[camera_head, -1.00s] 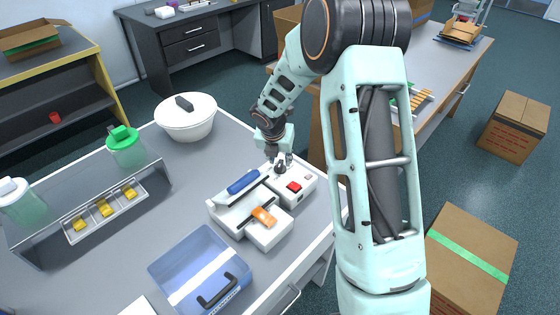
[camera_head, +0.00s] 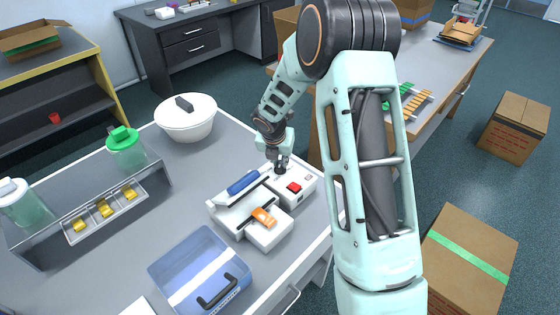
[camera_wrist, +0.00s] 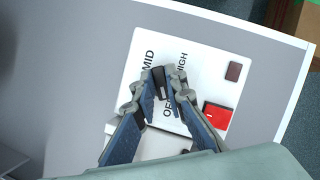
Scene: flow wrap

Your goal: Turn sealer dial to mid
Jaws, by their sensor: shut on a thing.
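The white sealer (camera_head: 229,217) stands on the grey table, with a blue-handled bar (camera_head: 243,182) across it and a red switch (camera_head: 294,187) on its control box. My gripper (camera_head: 281,164) points down over the back of that box. In the wrist view my gripper (camera_wrist: 168,82) is shut on the dark dial (camera_wrist: 159,84). The words MID, HIGH and OFF are printed around the dial, OFF partly covered by a finger. The red switch (camera_wrist: 217,115) is right of the fingers. I cannot tell which word the dial points to.
An orange packet (camera_head: 263,217) lies on the sealer's front part. A blue bin (camera_head: 170,268) stands in front, and a white lidded pot (camera_head: 187,120) behind left. A rack with yellow pieces (camera_head: 104,208) is at left. The table's right edge is close to the sealer.

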